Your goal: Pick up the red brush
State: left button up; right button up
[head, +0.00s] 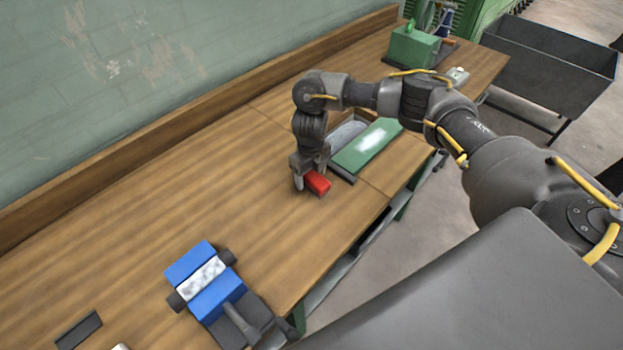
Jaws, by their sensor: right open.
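The red brush (318,183) lies on the wooden workbench (170,190), near the middle of the head view. My right gripper (311,180) points down at it from above, with its fingers around or beside the brush's left end; I cannot tell whether they touch it. The right gripper is open. Part of the brush is hidden by the fingers. My left gripper is not in view.
A tray with a green panel (362,150) lies just right of the brush. A blue device (205,285) stands at the front, and a dark flat piece (79,330) lies left of it. A green box (412,47) stands far back. The bench left of the brush is clear.

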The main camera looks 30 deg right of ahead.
aim_at(311, 173)
jog(key=c, duration=1.1)
jog(key=shift+r, duration=0.45)
notch_tip(311, 173, up, 2)
jog(key=shift+d+r+b, duration=0.1)
jog(key=shift+r+b, duration=0.15)
jog(key=shift+b, duration=0.3)
jog(key=s+r, duration=0.1)
jog(key=r, duration=0.1)
jog(key=s+r, duration=0.1)
jog(key=s, duration=0.1)
jog(key=s+r, duration=0.1)
jog(key=r, duration=0.1)
jog(key=shift+s+d+r, duration=0.3)
jog(key=shift+d, duration=0.1)
jog(key=s+r, duration=0.1)
jog(key=s, duration=0.2)
jog(key=s+d+r+b, duration=0.1)
jog(key=s, duration=0.2)
jog(key=s+r+b, duration=0.1)
jog(key=s+r, duration=0.1)
jog(key=s, duration=0.1)
jog(key=shift+s+d, duration=0.1)
jog(key=shift+d, duration=0.2)
